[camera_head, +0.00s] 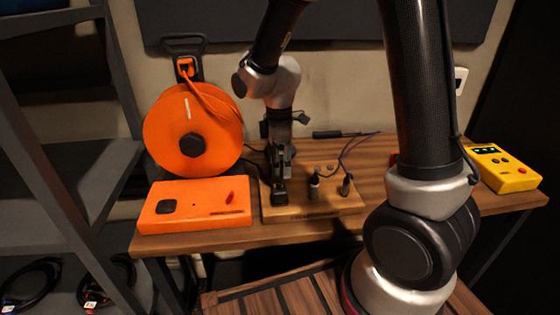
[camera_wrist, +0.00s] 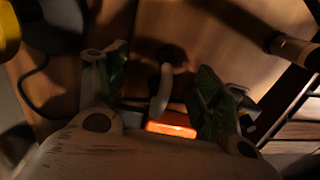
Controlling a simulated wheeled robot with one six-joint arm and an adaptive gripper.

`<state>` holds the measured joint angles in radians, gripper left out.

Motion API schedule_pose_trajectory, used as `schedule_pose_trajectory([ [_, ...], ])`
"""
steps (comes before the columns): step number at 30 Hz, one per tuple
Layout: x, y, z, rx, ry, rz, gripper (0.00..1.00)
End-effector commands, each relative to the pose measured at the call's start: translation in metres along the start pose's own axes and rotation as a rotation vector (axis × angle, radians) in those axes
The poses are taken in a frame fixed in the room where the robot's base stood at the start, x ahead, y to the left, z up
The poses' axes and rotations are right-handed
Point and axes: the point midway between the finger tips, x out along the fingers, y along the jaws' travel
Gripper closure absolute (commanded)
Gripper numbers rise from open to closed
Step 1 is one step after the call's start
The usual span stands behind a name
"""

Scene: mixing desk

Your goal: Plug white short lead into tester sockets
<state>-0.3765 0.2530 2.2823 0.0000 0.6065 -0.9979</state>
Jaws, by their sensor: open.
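My gripper (camera_head: 281,190) is over the left part of a wooden board (camera_head: 330,207) on the desk. In the wrist view, my gripper (camera_wrist: 160,78) has its two green-padded fingers apart. A pale upright plug-like piece (camera_wrist: 160,95) shows between them, with a gap visible on each side. It may be an end of the white short lead, but I cannot tell for sure. In the head view my gripper hides that spot. A yellow box (camera_head: 502,167) with a small display and buttons, perhaps the tester, lies at the right end of the desk. Its sockets cannot be made out.
An orange box (camera_head: 195,207) with a red lever lies left of the board. An orange reel (camera_head: 190,135) stands behind it. Dark plugs (camera_head: 315,186) with a purple lead (camera_head: 350,150) stand on the board's right part. My arm hides desk between the board and yellow box.

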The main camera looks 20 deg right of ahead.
Motion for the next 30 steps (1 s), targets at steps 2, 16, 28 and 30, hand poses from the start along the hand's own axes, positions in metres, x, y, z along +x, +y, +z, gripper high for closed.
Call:
schedule_pose_trajectory([
  [2,-0.0001,0.0,0.0,0.0,0.0,0.0,0.32],
  [16,-0.0001,0.0,0.0,0.0,0.0,0.0,0.83],
  [28,-0.0022,0.0002,-0.0002,0.0,0.001,0.001,1.0],
  [30,-0.005,0.0005,-0.0003,0.0,0.001,0.002,1.0],
])
